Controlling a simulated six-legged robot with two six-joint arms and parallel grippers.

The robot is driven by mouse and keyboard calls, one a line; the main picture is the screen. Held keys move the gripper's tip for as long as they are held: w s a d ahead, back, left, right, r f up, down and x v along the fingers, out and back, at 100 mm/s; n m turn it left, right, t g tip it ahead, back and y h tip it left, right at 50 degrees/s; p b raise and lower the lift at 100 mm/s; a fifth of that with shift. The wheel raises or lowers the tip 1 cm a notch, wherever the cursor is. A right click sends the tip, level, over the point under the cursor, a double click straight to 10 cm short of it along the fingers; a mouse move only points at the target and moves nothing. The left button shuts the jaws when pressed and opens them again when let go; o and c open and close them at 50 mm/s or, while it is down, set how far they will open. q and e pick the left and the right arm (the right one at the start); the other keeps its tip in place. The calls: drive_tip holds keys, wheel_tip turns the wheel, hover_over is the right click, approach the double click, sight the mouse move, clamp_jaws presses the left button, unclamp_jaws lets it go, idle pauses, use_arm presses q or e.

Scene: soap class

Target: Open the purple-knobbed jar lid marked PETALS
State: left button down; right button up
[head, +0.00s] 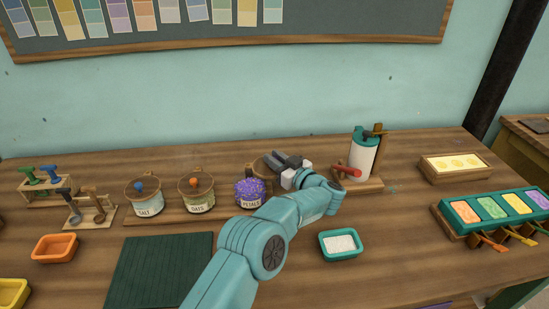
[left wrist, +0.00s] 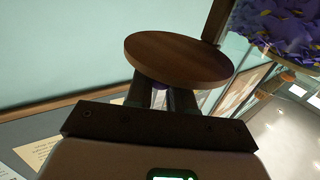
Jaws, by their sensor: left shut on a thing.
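The jar marked PETALS (head: 249,193) stands on a wooden board, and its purple filling shows at the open mouth. Its petals also show at the top right of the left wrist view (left wrist: 285,25). The round brown lid (head: 262,168) is up behind the jar's mouth, partly hidden by my left gripper (head: 287,160). In the left wrist view the lid (left wrist: 180,60) lies across my fingertips, which are shut on its knob; only bits of purple show there. My right gripper is out of view.
Jars marked SALT (head: 144,204) and OATS (head: 197,197) stand left of PETALS with lids closed. A white canister with a red handle (head: 362,157) stands to the right. A teal tray (head: 340,256) lies in front, and a dark green mat (head: 160,272) lies front left.

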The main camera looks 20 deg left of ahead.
use_arm(q)
drive_tip(key=shift+r, duration=0.25)
drive_tip(key=c, duration=1.4)
unclamp_jaws()
drive_tip(key=o, duration=0.3)
drive_tip(key=shift+s, duration=0.15)
drive_tip(key=shift+s+r, duration=0.1)
drive_tip(key=shift+f, duration=0.2)
drive_tip(key=shift+d, duration=0.25)
drive_tip(key=b+v, duration=0.1)
drive_tip(key=v, duration=1)
drive_tip(key=shift+d, duration=0.2)
drive_tip(key=shift+s+r, duration=0.1)
